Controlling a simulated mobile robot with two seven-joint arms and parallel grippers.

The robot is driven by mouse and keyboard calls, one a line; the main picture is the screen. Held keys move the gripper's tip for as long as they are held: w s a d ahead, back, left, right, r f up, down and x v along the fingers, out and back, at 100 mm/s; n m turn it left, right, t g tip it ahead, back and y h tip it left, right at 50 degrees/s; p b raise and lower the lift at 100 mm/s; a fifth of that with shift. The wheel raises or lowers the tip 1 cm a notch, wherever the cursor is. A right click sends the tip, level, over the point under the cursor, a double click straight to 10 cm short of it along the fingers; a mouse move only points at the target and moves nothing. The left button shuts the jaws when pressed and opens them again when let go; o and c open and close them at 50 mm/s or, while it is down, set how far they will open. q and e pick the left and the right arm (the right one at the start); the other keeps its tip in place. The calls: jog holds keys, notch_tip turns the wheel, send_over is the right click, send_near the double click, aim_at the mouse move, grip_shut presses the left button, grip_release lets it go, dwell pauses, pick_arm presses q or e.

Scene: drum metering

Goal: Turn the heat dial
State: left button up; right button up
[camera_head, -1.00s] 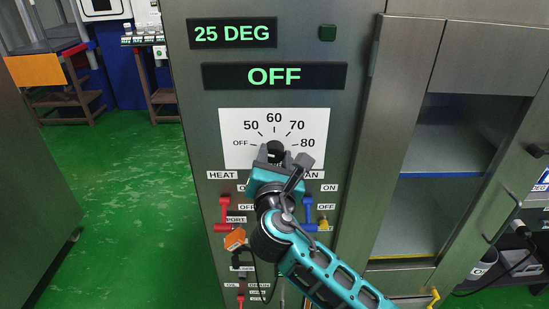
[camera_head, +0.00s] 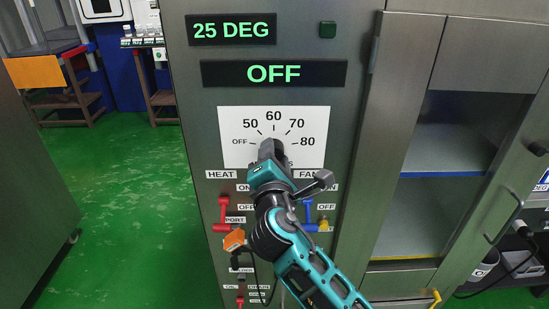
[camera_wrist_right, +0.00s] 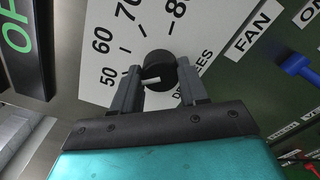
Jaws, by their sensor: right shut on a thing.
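The heat dial (camera_wrist_right: 159,72) is a black round knob with a white pointer mark, on a white scale plate (camera_head: 235,125) marked OFF, 50, 60, 70 and 80. My right gripper (camera_wrist_right: 158,84) is at the dial, with its two fingers on either side of the knob and shut on it. In the head view the right gripper (camera_head: 270,152) covers the dial, so its pointer is hidden there. The upper display (camera_head: 231,30) reads 25 DEG and the lower display (camera_head: 273,74) reads OFF. My left gripper is not in view.
Below the plate are a red HEAT lever (camera_head: 223,213) and a blue FAN lever (camera_head: 308,213), close to my right arm. An open-fronted cabinet (camera_head: 440,165) stands to the right.

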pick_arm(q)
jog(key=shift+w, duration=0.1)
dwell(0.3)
pick_arm(e)
jog(key=o, duration=1.1)
jog(key=shift+c, duration=0.2)
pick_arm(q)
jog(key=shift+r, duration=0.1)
